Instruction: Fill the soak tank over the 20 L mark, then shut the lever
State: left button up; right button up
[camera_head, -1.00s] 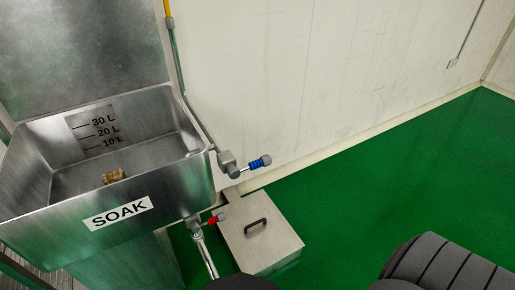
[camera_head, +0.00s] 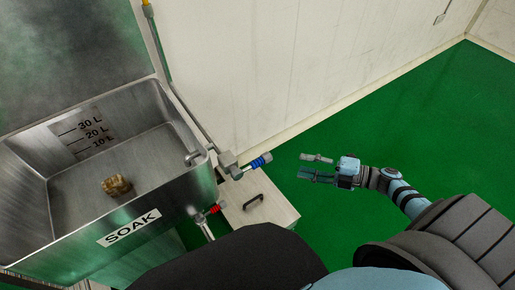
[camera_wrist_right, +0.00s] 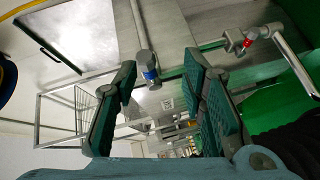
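The steel soak tank (camera_head: 185,192) with a SOAK label stands at the left in the head view. A blue-sleeved lever (camera_head: 260,161) sits on the inlet valve at the tank's right rim. In the right wrist view the blue lever (camera_wrist_right: 150,75) shows between the fingers, farther off. A red-handled lever (camera_head: 212,209) is lower, by the drain pipe. My right gripper (camera_head: 303,165) is open and empty, right of the blue lever and apart from it. My left gripper is out of view.
A brown lump (camera_head: 117,186) lies on the tank floor. A steel box (camera_head: 268,212) with a black handle (camera_head: 253,202) stands on the floor right of the tank. The white wall (camera_head: 260,70) runs behind. The green floor (camera_head: 420,130) at right is clear.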

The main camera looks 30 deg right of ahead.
aim_at(264, 162)
jog(key=w+a+n, duration=0.1)
jog(key=w+a, duration=0.1)
jog(key=a, duration=0.2)
jog(key=w+a+n+g+y, duration=0.1)
jog(key=w+a, duration=0.1)
jog(key=a, duration=0.2)
jog(key=w+a+r+n+g, duration=0.1)
jog(key=w+a, duration=0.2)
jog(key=a, duration=0.2)
jog(key=shift+r+y, duration=0.1)
jog(key=shift+y, duration=0.3)
grip_shut()
jog(key=shift+w, duration=0.1)
